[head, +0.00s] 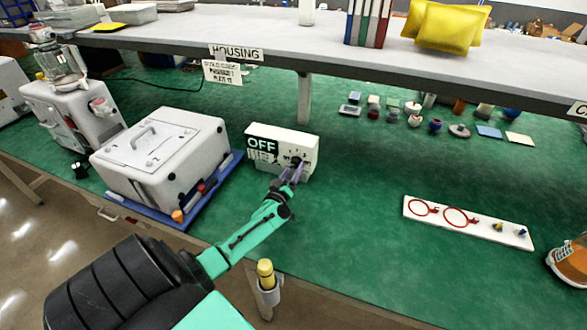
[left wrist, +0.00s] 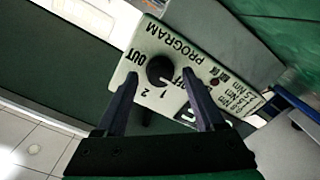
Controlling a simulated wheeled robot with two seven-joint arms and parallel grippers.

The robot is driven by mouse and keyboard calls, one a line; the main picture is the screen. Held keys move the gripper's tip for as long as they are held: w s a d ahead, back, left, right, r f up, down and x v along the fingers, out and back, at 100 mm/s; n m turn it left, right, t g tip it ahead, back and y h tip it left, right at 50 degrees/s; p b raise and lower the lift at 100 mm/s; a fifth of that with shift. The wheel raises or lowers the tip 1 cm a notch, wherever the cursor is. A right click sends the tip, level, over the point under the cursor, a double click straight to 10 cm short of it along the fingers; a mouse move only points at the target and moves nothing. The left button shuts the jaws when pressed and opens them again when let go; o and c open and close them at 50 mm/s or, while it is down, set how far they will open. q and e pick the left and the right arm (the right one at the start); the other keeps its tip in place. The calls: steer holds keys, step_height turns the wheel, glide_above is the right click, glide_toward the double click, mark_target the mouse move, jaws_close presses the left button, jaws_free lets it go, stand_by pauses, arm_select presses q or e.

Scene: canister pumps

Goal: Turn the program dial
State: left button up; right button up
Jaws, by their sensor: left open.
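The white control box (head: 308,145) with a black OFF display stands on the green bench, right of the large white machine. Its black program dial (left wrist: 160,70) sits on the front face, with PROGRAM, OUT, OFF, 1 and 2 printed around it. In the head view the dial (head: 296,161) is partly hidden by my left gripper (head: 293,173). In the left wrist view my left gripper (left wrist: 160,84) is open, one finger on each side of the dial. I cannot tell whether either finger touches it. My right gripper is not in view.
The white machine (head: 160,145) on a blue tray is close on the left. A white board (head: 465,222) with red rings lies to the right. A raised shelf (head: 300,40) spans the back, with several small items below. The bench middle is clear.

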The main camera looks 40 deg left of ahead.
arm_select(q)
steer(key=v, duration=0.6)
steer(key=shift+s+p, duration=0.25)
steer(key=shift+p, duration=0.15)
steer(key=shift+w, duration=0.1)
